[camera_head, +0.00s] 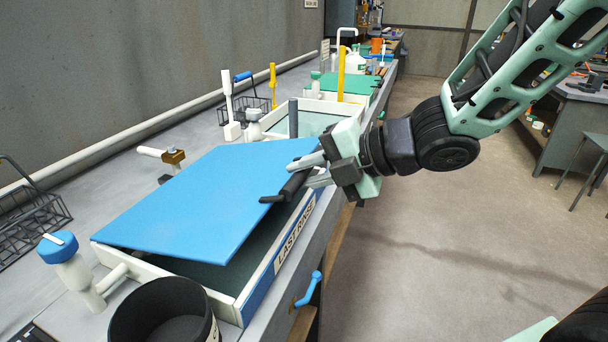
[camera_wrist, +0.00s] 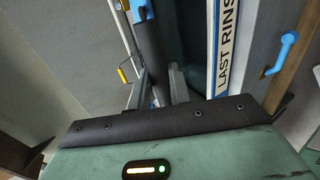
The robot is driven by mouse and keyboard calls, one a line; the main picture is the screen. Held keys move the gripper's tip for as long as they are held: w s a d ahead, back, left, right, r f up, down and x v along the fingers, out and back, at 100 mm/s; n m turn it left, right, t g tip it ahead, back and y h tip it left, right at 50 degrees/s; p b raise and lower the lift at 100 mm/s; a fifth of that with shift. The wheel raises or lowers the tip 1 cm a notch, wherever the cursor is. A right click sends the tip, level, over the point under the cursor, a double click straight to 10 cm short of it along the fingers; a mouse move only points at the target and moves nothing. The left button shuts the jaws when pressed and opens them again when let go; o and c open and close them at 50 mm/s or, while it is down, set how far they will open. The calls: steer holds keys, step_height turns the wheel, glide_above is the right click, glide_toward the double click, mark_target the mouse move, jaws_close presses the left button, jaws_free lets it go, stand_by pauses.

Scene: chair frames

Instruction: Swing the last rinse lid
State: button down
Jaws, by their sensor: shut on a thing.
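The last rinse lid is a flat blue panel (camera_head: 200,195) over a white tank (camera_head: 226,297) labelled "LAST RINSE" (camera_head: 293,237). The lid sits raised and tilted, with a dark gap under its near and right edges. My gripper (camera_head: 308,170) is at the lid's right edge, shut on the black lid handle (camera_head: 285,190). In the wrist view the handle (camera_wrist: 150,55) runs between the two fingers (camera_wrist: 158,90), and the tank's label (camera_wrist: 226,55) shows to the right. The lid's far-side hinge is not clear.
A black round container (camera_head: 165,312) and a blue-capped fitting (camera_head: 62,260) stand by the tank's near end. A blue lever (camera_head: 309,289) sticks out from the bench front.

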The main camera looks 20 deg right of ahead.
steer(key=f+b, duration=0.1)
steer(key=b, duration=0.1)
steer(key=f+b, duration=0.1)
steer(key=f, duration=0.1)
steer(key=f+b, duration=0.1)
steer(key=b, duration=0.1)
steer(key=shift+s+d+f+b, duration=0.3)
steer(key=shift+d+f, duration=0.05)
steer(key=shift+d, duration=0.05)
steer(key=c, duration=1.2)
jaws_free()
steer(key=shift+r, duration=0.1)
